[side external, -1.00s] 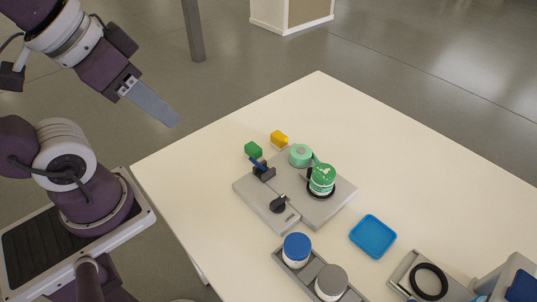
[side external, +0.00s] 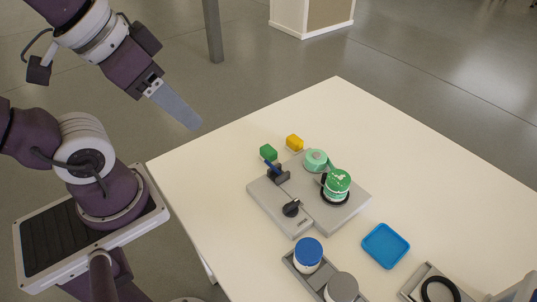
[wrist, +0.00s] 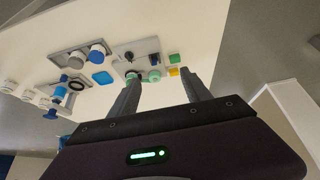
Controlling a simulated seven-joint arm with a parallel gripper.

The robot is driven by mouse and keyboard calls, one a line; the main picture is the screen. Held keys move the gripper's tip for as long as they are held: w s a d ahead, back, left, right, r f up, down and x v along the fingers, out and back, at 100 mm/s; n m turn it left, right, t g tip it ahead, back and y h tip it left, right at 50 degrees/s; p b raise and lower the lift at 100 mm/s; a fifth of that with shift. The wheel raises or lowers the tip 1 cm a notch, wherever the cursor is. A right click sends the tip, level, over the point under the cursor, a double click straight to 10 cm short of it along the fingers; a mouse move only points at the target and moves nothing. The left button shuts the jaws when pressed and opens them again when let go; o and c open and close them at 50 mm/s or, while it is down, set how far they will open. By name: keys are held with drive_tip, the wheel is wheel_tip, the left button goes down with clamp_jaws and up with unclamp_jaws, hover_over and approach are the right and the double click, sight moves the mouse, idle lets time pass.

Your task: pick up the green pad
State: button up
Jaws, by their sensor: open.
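The green pad (side external: 268,152) is a small green block on the white table, at the far-left side of the grey station plate. It also shows in the wrist view (wrist: 173,58), beyond my fingers and between their lines. A yellow pad (side external: 294,142) lies just to its right; in the wrist view the yellow one (wrist: 174,72) is just below it. My gripper (side external: 198,125) is high above and to the left of the green pad, well apart from it. In the wrist view its two fingers (wrist: 162,84) stand apart with nothing between them.
Blue-lidded (side external: 308,252) and grey-lidded (side external: 341,289) jars stand in a tray in front. A blue tray (side external: 386,246) lies right. The table's far right is clear.

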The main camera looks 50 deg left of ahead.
drive_tip(key=m+g, duration=0.5)
drive_tip(key=m, duration=1.3)
hover_over(269, 149)
drive_tip(key=f, duration=1.8)
drive_tip(key=shift+s+d+f, duration=0.1)
drive_tip(key=shift+s+d, duration=0.1)
drive_tip(key=shift+s, duration=0.1)
drive_tip(key=shift+g, duration=0.3)
drive_tip(key=f, duration=0.8)
drive_tip(key=shift+w+a, duration=0.2)
drive_tip(key=shift+w, duration=0.05)
drive_tip(key=shift+r, duration=0.1)
clamp_jaws()
